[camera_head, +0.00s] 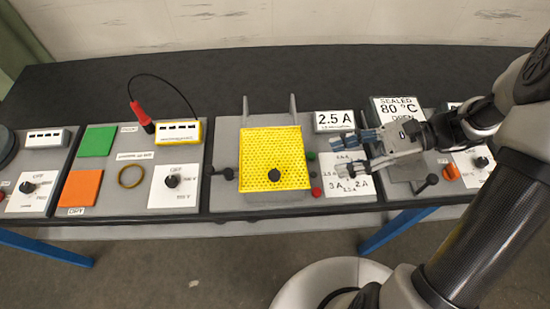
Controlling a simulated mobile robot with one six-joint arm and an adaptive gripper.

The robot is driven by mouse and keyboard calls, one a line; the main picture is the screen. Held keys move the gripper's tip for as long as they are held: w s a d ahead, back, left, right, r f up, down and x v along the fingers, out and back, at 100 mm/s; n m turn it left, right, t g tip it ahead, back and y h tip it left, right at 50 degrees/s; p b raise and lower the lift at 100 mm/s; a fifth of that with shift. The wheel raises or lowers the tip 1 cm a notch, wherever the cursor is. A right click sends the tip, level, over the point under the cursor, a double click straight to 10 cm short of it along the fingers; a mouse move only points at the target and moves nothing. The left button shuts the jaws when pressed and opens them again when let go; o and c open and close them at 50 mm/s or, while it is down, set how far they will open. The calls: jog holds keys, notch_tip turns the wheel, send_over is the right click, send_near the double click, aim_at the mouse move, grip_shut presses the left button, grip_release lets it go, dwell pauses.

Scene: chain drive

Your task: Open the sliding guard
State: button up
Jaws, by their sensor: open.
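The sliding guard (290,150) is a yellow perforated panel lying over the middle station, with a round black knob (274,175) near its lower edge. Two grey rails (293,106) stick out beyond its far edge. What lies under the guard is hidden. My gripper (350,153) is open and empty, to the right of the guard, over the white dial plate beside it. It is apart from the knob, and its fingers point left.
A black lever (222,173) stands left of the guard. Green and red buttons (316,192) lie close to its right edge. A 2.5 A display (334,121) stands behind my gripper. A yellow meter (179,132) with a red probe (141,114) is further left.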

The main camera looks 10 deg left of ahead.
aim_at(277, 173)
jog(key=b+x, duration=0.4)
jog(key=x, duration=1.3)
jog(key=shift+a+b, duration=0.2)
jog(key=shift+b, duration=0.1)
jog(key=shift+c, duration=0.2)
grip_shut()
